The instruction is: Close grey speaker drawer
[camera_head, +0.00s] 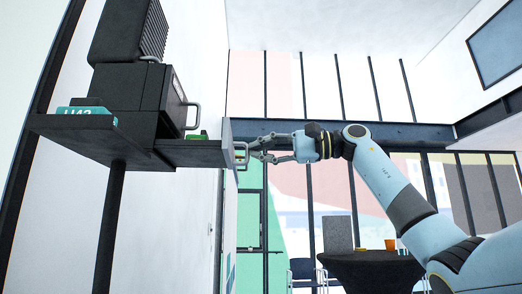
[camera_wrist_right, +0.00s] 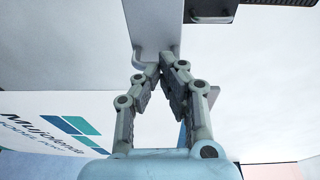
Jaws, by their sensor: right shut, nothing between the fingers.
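The grey drawer (camera_head: 196,152) is pulled out to the right from under the dark speaker unit on the wall stand. Its flat light grey front panel (camera_head: 229,140) carries a handle (camera_head: 242,153). A green object (camera_head: 197,135) sits in or on the drawer. My right gripper (camera_head: 250,155) is shut and empty, with its fingertips at the handle; whether they touch is unclear. In the right wrist view the front panel (camera_wrist_right: 153,22) is just ahead of the fingertips (camera_wrist_right: 161,66). My left gripper is not in view.
A black box (camera_head: 128,88) with another handle (camera_head: 193,116) stands above the drawer, on a dark shelf (camera_head: 80,132) with a teal sign (camera_head: 84,111). A dark round table (camera_head: 372,262) with an orange cup (camera_head: 390,245) and chairs stands in the background.

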